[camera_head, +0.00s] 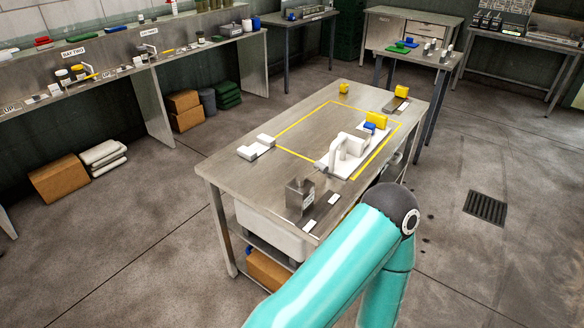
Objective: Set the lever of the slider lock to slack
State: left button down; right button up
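A white fixture (350,146) stands on a white plate inside a yellow outline on the steel table (240,181). A blue piece (369,126) and a yellow block (377,119) sit at its far right end. A grey metal box (299,194) with a small label stands at the table's near end, beside a dark strip with white labels (322,210). I cannot tell which part is the slider lock or how its lever is set. One teal arm of mine rises from the bottom and bends down again at the right; its gripper is out of view. No gripper shows.
White blocks (256,146) lie at the table's left edge. A yellow piece (344,88) and a yellow block on a brown base (396,103) are at the far end. The table's middle left is bare. A shelved bench (108,72) runs along the left wall.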

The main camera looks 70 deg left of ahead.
aim_at(319, 167)
jog(key=z, duration=1.85)
jog(key=i, duration=0.1)
jog(key=u, duration=3.5)
jog(key=i, duration=0.75)
jog(key=z, duration=0.05)
jog(key=k, duration=0.95)
jog(key=u, duration=0.15)
jog(key=i, duration=0.35)
